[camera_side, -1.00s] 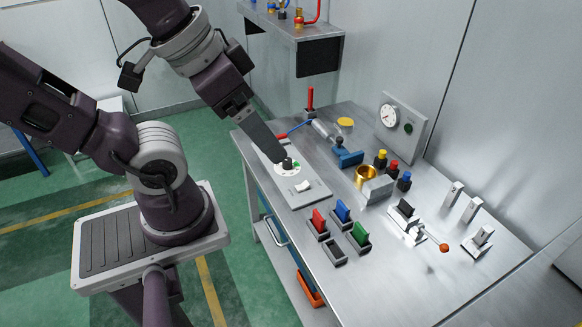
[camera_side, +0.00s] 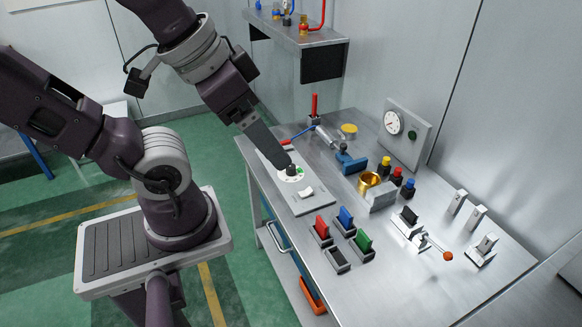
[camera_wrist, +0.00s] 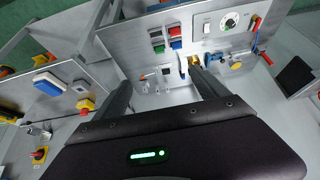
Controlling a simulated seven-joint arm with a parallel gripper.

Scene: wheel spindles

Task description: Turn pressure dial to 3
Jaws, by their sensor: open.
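The dial (camera_side: 289,175) is a white round face with a black centre knob and a green mark, set in a grey plate at the table's left side. In the wrist view the dial (camera_wrist: 231,20) is at the top right, with its dark knob uncovered. My gripper (camera_side: 284,163) reaches down from the upper left and overlaps the dial's far edge in the side view. In the wrist view my gripper's two fingers (camera_wrist: 160,85) are wide apart with nothing held, and the dial lies beyond and right of them. The number the knob points to is too small to read.
A white rocker switch (camera_side: 306,192) is on the same plate. Red, blue and green blocks (camera_side: 345,216) stand in holders nearby. A blue-handled valve (camera_side: 350,161), a brass cup (camera_side: 369,181) and an upright gauge panel (camera_side: 406,133) are farther right. A shelf (camera_side: 298,33) hangs behind.

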